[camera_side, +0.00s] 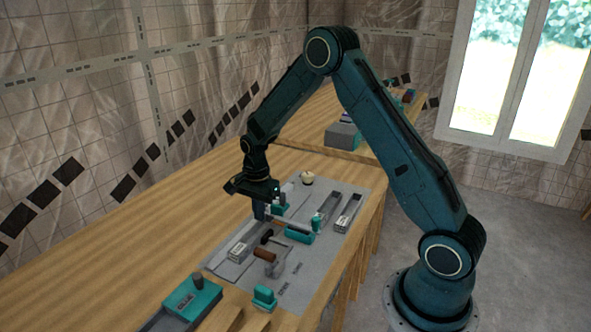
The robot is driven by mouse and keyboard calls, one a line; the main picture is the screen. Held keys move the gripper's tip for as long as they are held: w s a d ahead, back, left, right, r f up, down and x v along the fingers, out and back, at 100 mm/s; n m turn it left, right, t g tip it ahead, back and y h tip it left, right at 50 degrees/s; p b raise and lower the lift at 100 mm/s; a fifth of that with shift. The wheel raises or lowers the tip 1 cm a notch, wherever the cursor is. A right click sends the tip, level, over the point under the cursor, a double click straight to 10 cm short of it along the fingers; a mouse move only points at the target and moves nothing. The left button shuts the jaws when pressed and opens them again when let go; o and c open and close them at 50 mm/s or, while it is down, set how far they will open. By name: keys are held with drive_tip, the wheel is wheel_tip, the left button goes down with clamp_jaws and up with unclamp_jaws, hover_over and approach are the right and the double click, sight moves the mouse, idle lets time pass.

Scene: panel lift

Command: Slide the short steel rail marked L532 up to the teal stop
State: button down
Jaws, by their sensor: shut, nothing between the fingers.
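My gripper (260,214) points down over the grey mat (318,262), with its fingers shut and empty. It is close above or beside the far end of a long steel rail (241,243) with a pale label at its near end. I cannot tell whether they touch. Two shorter steel rails (327,206) (348,211) with pale end labels lie side by side on the right of the mat. The labels are too small to read, so I cannot tell which is L532. Teal blocks stand mid-mat (299,235), behind the gripper (281,208) and at the near edge (264,297).
A brown cylinder (265,254) and a dark knob (267,237) sit beside the long rail. A large teal block with a dark knob (193,298) is at the front left. A cream round piece (307,178) is at the back. The bench's left side (130,250) is clear.

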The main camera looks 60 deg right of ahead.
sight(268, 216)
wheel_tip(268, 216, down, 4)
drive_tip(key=shift+f, duration=0.1)
drive_tip(key=d, duration=0.2)
drive_tip(key=shift+d+f, duration=0.2)
drive_tip(key=shift+d, duration=0.85)
drive_tip(key=shift+d, duration=1.05)
drive_tip(key=shift+a, duration=0.15)
